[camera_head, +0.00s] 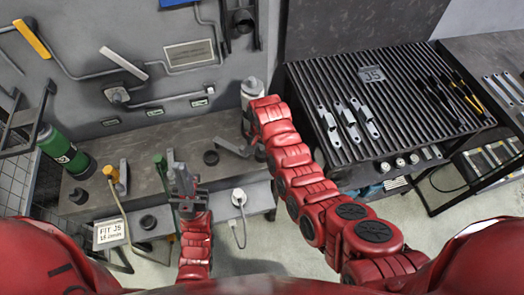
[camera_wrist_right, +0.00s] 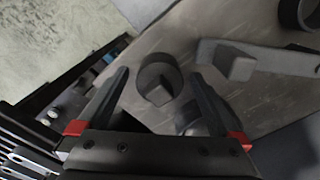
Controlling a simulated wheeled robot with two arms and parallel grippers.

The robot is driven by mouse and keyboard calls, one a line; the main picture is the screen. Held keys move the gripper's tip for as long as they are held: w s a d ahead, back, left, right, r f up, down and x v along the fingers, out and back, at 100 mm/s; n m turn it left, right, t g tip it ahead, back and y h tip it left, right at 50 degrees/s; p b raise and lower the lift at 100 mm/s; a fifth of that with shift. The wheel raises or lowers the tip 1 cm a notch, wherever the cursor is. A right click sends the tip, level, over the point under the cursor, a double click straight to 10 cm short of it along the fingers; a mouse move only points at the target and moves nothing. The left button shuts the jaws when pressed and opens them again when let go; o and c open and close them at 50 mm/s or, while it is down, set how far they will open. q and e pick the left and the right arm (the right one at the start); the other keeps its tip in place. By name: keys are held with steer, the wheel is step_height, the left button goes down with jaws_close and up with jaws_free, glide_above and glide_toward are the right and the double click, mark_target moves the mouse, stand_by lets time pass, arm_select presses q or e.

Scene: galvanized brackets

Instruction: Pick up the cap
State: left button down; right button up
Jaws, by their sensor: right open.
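A dark round cap (camera_wrist_right: 157,68) sits on the grey bench top in the right wrist view. It has a ring-like rim and a grey block-shaped part at its lower side. My right gripper (camera_wrist_right: 160,77) is open, with its fingers at either side of the cap in that view and nothing held. I cannot tell the height gap. In the head view a dark cap (camera_head: 260,153) shows beside my right arm, whose gripper is mostly hidden. A second dark cap (camera_head: 211,157) lies farther left. My left gripper (camera_head: 181,172) points up over the bench's front; its jaw gap is unclear.
A grey bracket (camera_wrist_right: 265,60) lies right of the cap in the wrist view. A pale can (camera_head: 252,92) stands close to my right arm. A green bottle (camera_head: 62,150) stands at the bench's left. A slatted rack (camera_head: 420,105) with several brackets is at the right.

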steer(key=c, duration=1.4)
steer(key=shift+r, duration=0.1)
